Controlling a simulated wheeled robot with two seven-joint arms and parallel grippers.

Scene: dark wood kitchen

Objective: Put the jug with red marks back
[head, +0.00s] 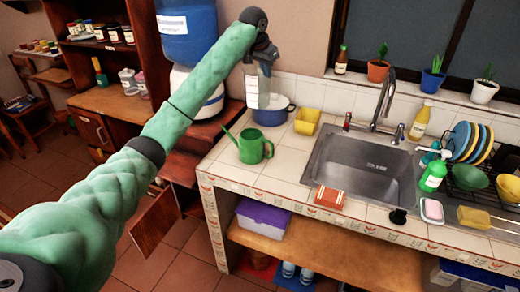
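A clear, upright jug (258,92) with faint marks hangs below my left gripper (265,58) at the back left of the tiled counter. The marks are too small for me to tell their colour. My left gripper appears shut on the top of the jug, though its fingertips are small and partly hidden by the wrist. In the picture the jug overlaps the left side of a blue pot (280,113); I cannot tell the gap between them. My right gripper is not in view.
A green watering can (252,146) and a yellow container (306,121) stand on the counter (275,182) near the jug. The sink (362,165) is right of them. A blue water dispenser (188,32) stands left of the jug. A window sill holds potted plants.

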